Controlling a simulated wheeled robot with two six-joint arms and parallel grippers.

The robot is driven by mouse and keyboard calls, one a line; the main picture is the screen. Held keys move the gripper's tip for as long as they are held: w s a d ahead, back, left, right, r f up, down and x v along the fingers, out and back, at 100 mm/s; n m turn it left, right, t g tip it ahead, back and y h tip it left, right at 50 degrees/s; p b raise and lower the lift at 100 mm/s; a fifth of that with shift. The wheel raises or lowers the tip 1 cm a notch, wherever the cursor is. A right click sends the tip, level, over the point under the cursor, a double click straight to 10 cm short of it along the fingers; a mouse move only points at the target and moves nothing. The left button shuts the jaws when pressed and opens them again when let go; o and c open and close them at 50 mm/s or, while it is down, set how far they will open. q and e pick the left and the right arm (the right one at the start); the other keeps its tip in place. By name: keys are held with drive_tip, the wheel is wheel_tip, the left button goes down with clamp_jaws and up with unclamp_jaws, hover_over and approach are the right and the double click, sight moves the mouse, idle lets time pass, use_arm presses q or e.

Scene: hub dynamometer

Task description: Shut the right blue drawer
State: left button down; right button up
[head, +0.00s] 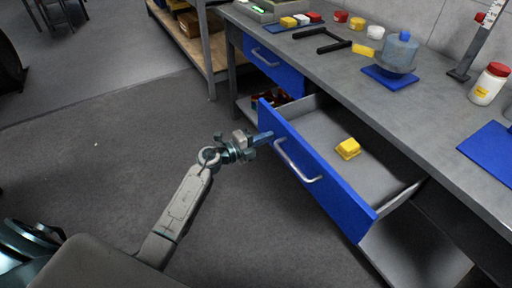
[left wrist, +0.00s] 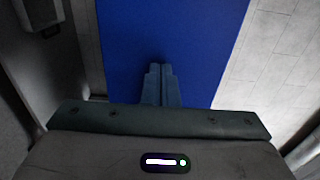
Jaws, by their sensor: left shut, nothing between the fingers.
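The right blue drawer (head: 335,190) is pulled well out from under the grey bench in the head view. It has a silver bar handle (head: 298,165) on its front, and a yellow block (head: 347,149) lies inside it. My left gripper (head: 268,135) is shut and empty, with its fingertips at the upper left part of the drawer front, left of the handle. In the left wrist view the shut fingers (left wrist: 161,70) point at the blue drawer front (left wrist: 170,30). I cannot tell whether they touch it. My right gripper is not in view.
A second blue drawer (head: 273,66) at the left is shut. The grey bench top (head: 330,75) holds small containers, a black bracket, a beaker on a blue mat and a red-lidded jar (head: 489,84). A shelf rack (head: 190,45) stands at the back left. The floor left of the drawer is clear.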

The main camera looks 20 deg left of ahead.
sight(318, 126)
use_arm(q)
drive_tip(key=p+x, duration=0.1)
drive_tip(key=x, duration=0.9)
drive_tip(key=shift+r, duration=0.1)
drive_tip(key=x, duration=0.4)
drive_tip(key=shift+w+d+b, duration=0.15)
drive_tip(key=shift+b, duration=0.2)
drive_tip(key=x, duration=0.2)
drive_tip(key=b+x, duration=0.1)
drive_tip(key=x, duration=0.2)
drive_tip(key=shift+w+d+f+b, duration=0.15)
drive_tip(key=shift+f+b, duration=0.05)
drive_tip(key=shift+b, duration=0.1)
drive_tip(key=shift+b+x, duration=0.3)
drive_tip(key=shift+x, duration=0.7)
drive_tip(key=shift+w+d+r, duration=0.1)
drive_tip(key=shift+w+d, duration=0.2)
drive_tip(key=shift+w, duration=0.2)
drive_tip(key=shift+r, duration=0.3)
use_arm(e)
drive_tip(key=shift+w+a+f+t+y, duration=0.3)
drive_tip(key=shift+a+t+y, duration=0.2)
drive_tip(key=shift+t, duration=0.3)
